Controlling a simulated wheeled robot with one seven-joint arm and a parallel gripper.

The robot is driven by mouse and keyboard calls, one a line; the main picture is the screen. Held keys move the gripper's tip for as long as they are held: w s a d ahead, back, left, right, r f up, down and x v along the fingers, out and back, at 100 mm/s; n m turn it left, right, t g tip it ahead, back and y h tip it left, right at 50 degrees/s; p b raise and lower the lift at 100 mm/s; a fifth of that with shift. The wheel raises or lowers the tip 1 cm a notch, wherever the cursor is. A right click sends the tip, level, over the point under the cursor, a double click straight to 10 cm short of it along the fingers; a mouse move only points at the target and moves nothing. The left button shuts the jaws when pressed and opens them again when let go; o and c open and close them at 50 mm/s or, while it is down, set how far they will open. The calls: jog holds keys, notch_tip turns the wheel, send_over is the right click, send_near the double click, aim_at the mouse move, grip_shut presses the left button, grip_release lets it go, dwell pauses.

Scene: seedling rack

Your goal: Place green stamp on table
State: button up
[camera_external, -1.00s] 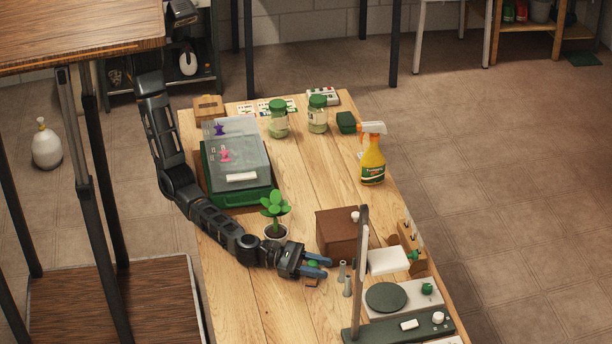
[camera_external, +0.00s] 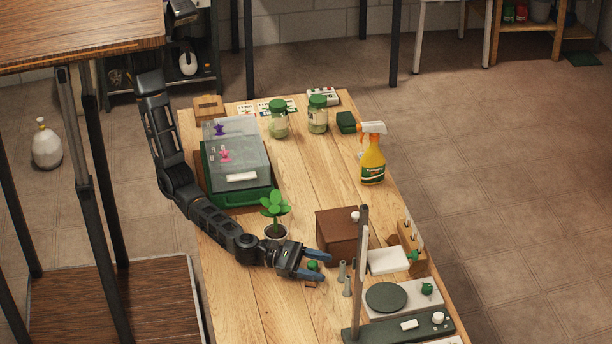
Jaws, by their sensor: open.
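The green stamp (camera_external: 313,265) is a small item with a green top, near the front middle of the wooden table (camera_external: 262,310). My gripper (camera_external: 328,267) reaches in low from the left, with its blue-grey fingers spread apart. The stamp shows between the fingers, and a small brown-orange edge shows just below them. The fingers partly hide the stamp. I cannot tell whether its base touches the table or whether a finger touches it.
A potted plant (camera_external: 275,207) stands close behind my wrist. A brown box (camera_external: 338,236) and small grey cylinders (camera_external: 347,286) are right of the fingers. An upright post (camera_external: 360,275) rises nearby. The table's front left is clear.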

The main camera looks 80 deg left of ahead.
jog(key=p+v, duration=0.5)
jog(key=v, duration=0.5)
jog(key=shift+s+a, duration=0.25)
jog(key=shift+s+a+f, duration=0.1)
jog(key=shift+s+a, duration=0.15)
jog(key=shift+s, duration=0.15)
